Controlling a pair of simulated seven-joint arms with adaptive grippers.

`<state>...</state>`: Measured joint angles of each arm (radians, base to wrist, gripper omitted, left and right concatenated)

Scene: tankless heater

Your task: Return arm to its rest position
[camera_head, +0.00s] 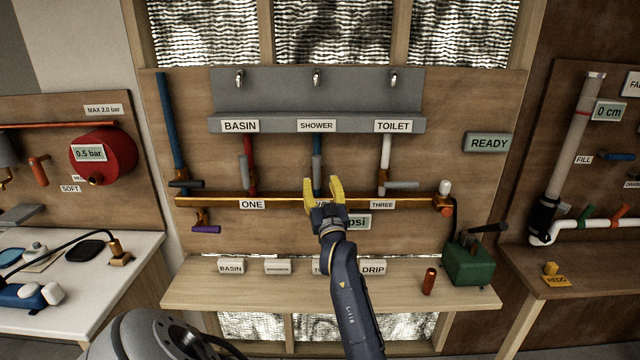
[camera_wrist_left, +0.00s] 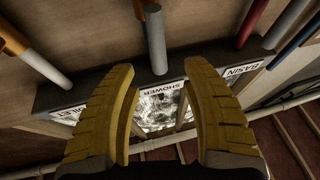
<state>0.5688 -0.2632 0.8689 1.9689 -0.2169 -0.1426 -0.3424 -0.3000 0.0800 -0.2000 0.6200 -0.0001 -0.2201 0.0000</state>
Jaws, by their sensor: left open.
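My left gripper (camera_head: 322,184) has yellow fingers. It is open and empty in front of the middle of the brass manifold pipe (camera_head: 280,199), partly covering the label of the middle valve and the "psi" display (camera_head: 357,222). In the left wrist view its two fingers (camera_wrist_left: 160,72) stand apart with nothing between them. A grey handle (camera_head: 317,168) on the middle blue pipe stands upright just behind the fingers. The wrist view looks past the fingers at the "SHOWER" label (camera_wrist_left: 158,108) and several pipes. My right gripper is not in view.
A wooden bench (camera_head: 215,289) below carries label blocks, a red cylinder (camera_head: 429,281) and a green pump (camera_head: 468,262). A grey handle (camera_head: 402,184) at valve three sticks out sideways. A purple handle (camera_head: 206,229) hangs low at the left. A sign (camera_head: 488,142) reads "READY".

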